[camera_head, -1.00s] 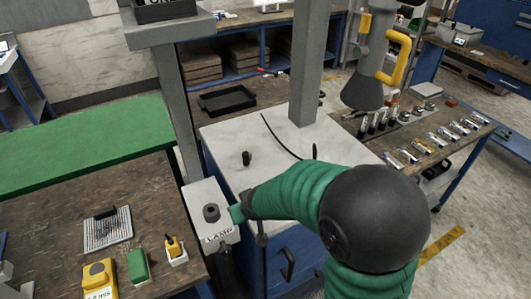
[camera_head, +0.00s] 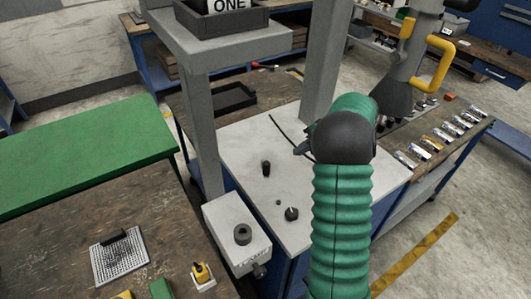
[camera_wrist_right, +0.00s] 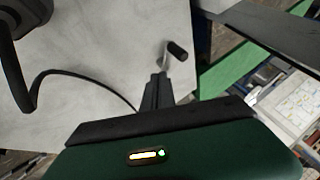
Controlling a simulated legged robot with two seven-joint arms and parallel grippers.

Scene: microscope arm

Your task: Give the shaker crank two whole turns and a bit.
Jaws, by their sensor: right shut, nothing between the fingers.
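The crank shows in the right wrist view as a black cylindrical handle (camera_wrist_right: 177,50) on a short metal arm, above a pale top. In the head view I take it to be the dark upright peg (camera_head: 266,168) on the white cabinet top (camera_head: 240,145). My right gripper (camera_head: 301,148) is shut and empty, to the right of the peg. In the right wrist view its fingers (camera_wrist_right: 160,78) lie together just short of the handle in the picture; I cannot tell whether they touch. My left gripper is not in view.
A dark knob (camera_head: 291,213) stands near the front of the white top. A cable (camera_head: 288,138) lies behind my right gripper. A grey post (camera_head: 205,130) and a lamp box (camera_head: 232,225) stand to the left.

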